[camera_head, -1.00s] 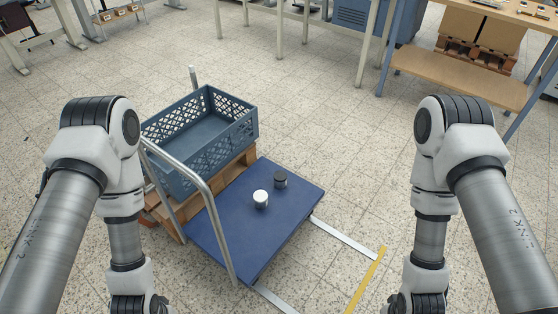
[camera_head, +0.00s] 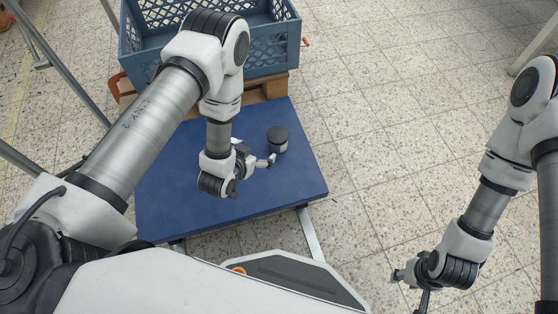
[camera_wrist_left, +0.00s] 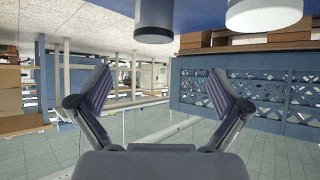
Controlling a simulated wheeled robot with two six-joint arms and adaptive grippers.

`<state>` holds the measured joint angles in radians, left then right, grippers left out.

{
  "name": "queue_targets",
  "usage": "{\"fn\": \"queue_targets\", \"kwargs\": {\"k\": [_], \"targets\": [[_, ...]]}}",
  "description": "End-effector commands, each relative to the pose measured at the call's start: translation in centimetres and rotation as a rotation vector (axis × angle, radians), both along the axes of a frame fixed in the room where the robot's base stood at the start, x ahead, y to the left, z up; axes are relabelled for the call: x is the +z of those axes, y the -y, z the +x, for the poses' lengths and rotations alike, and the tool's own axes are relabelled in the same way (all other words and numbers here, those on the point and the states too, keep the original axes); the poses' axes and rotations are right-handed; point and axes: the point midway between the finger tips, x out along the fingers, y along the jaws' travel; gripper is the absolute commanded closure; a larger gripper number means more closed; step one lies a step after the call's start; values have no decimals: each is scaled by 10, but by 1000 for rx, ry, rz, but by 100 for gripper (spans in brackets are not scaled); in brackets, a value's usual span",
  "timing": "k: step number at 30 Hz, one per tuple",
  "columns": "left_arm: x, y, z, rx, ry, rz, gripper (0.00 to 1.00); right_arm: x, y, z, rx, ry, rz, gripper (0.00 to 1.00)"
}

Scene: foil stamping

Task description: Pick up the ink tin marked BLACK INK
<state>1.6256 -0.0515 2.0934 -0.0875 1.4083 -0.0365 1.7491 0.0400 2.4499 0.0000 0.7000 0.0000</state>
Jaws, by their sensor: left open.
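A tin with a black lid (camera_head: 277,138) stands upright on the blue cart deck (camera_head: 285,190); no label on it is readable. A dark-bodied tin (camera_wrist_left: 154,28) shows at the top of the left wrist view. A white tin (camera_wrist_left: 264,14) is beside it, cut off by the frame edge. In the head view a white patch by my left gripper may be that tin, mostly hidden. My left gripper (camera_head: 258,157) is open and empty, low over the deck just in front of the black-lidded tin. Its spread fingers (camera_wrist_left: 160,85) show. My right gripper (camera_head: 410,284) hangs over the floor at the right.
A blue slatted crate (camera_head: 285,50) stands on a wooden pallet (camera_head: 270,88) behind the deck. Grey metal bars (camera_head: 58,85) are at the left. Tiled floor (camera_head: 390,130) right of the cart is clear.

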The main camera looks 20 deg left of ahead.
Motion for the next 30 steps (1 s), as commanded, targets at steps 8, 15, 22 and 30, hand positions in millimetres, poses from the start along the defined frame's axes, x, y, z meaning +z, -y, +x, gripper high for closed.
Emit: {"fn": "queue_targets", "kwargs": {"k": [8,15,22,30], "targets": [[-60,18,40,-39,231,-32,0,-85,0,0,1,0,0,60],[-70,23,69,-40,239,-34,0,-100,0,0,0,1,0,60],[-84,27,105,-41,238,-33,0,-126,0,0,0,0,0,60],[-83,28,110,-40,234,-33,4,-125,0,0,0,1,0,60]]}}
